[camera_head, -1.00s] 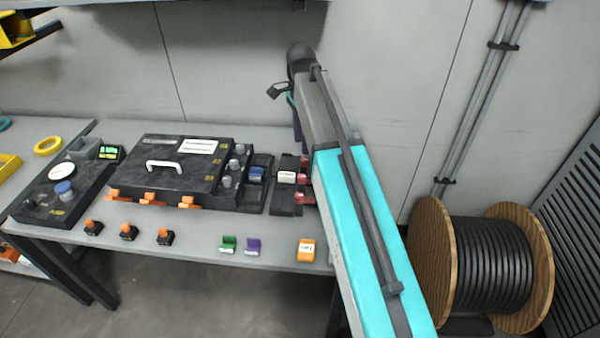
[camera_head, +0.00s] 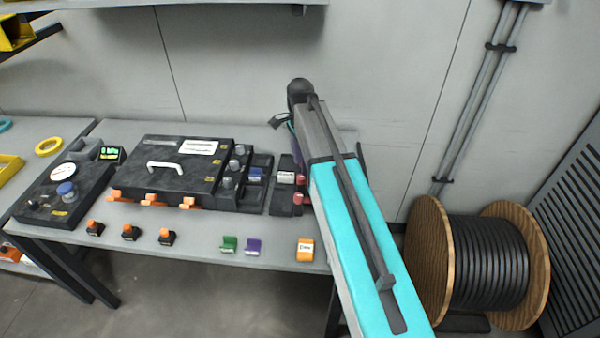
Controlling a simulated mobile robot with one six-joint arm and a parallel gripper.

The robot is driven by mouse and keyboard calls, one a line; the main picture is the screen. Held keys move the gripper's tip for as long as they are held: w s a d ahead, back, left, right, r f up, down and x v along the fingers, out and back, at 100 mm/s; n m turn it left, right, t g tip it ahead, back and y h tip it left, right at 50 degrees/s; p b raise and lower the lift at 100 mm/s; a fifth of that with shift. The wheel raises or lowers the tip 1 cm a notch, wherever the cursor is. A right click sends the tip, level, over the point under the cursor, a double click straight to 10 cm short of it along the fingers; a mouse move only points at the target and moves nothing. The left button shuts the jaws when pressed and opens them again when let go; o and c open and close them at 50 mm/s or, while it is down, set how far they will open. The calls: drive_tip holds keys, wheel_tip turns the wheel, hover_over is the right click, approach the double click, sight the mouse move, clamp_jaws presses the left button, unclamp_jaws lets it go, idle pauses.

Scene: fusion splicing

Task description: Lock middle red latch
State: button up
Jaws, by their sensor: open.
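Red latches sit along the right side of a narrow dark unit (camera_head: 283,200) at the right end of the bench. My turquoise arm covers the right part of this unit, so I cannot tell whether the middle latch is up or down. My arm rises to a dark joint above the unit and bends down behind itself. My gripper is hidden behind the arm, and no contact with a latch can be seen.
A black case (camera_head: 170,165) with a white handle and orange latches is left of the unit. Green (camera_head: 229,243), purple (camera_head: 253,246) and orange (camera_head: 305,250) pieces lie along the bench's front edge. A cable spool (camera_head: 480,260) stands on the right.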

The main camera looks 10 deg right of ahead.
drive_tip(key=shift+f+p, duration=0.6)
drive_tip(key=shift+f, duration=2.2)
drive_tip(key=shift+c, duration=0.3)
drive_tip(key=c, duration=1)
